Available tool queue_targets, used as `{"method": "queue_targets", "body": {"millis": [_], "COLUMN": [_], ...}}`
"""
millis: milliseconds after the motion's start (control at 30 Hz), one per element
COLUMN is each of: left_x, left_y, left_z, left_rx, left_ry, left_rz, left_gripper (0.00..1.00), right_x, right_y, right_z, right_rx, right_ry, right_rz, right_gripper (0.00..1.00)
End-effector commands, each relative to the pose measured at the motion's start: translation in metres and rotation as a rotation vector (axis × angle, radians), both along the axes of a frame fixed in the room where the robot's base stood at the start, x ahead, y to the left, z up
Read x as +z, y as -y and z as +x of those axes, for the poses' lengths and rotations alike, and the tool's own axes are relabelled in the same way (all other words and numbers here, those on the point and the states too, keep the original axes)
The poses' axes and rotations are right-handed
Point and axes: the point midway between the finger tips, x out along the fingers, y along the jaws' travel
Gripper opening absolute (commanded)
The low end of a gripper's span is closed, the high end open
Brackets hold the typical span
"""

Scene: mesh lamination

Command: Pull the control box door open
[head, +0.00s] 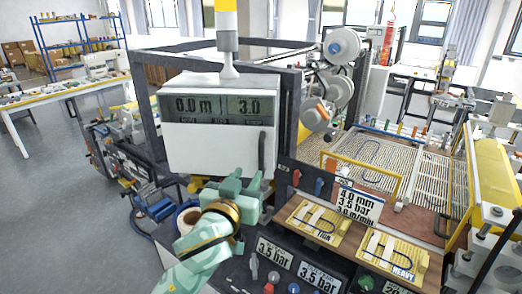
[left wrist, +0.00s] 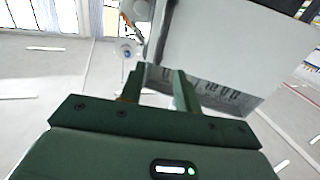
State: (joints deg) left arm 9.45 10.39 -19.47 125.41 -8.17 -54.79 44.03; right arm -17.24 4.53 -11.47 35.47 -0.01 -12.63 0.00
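The control box (head: 180,142) is a white case with a grey display (head: 218,106) in its upper part, standing in the left middle of the head view. Its white front door appears shut, with a dark upright handle (head: 262,150) near the right edge. My left gripper (head: 243,180) is pale green and lies just below the door's lower edge, near the handle's lower end. In the left wrist view its two fingers (left wrist: 160,82) stand apart with nothing seen held between them. The box's pale surface (left wrist: 225,45) fills the upper right there. My right gripper is not in view.
A dark frame (head: 147,125) surrounds the box, and a yellow-and-white lamp post (head: 227,35) rises above it. Below right is a panel with sample boards (head: 318,222) and knobs. A white roll (head: 188,220) lies left of my gripper.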

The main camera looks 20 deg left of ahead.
Motion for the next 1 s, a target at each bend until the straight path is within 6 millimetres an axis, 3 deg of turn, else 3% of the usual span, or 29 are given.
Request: {"method": "queue_targets", "body": {"millis": [200,400,600,867,1000], "left_x": [0.002,0.002,0.000,0.000,0.000], "left_y": [0.001,0.002,0.002,0.002,0.002], "left_z": [0.058,0.095,0.112,0.113,0.113], "left_rx": [0.001,0.001,0.001,0.000,0.000], "left_ry": [0.000,0.000,-0.001,0.000,0.000], "left_rz": [0.004,0.003,0.002,0.001,0.002], "left_gripper": [0.33,0.33,0.33,0.33,0.00], "right_x": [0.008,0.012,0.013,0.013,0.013], "right_y": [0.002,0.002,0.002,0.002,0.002], "right_z": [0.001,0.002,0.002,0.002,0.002], "right_rx": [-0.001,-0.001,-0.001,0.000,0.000], "right_ry": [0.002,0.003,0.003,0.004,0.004], "right_rz": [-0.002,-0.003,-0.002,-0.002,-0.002], "right_gripper": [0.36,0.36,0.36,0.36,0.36]}}
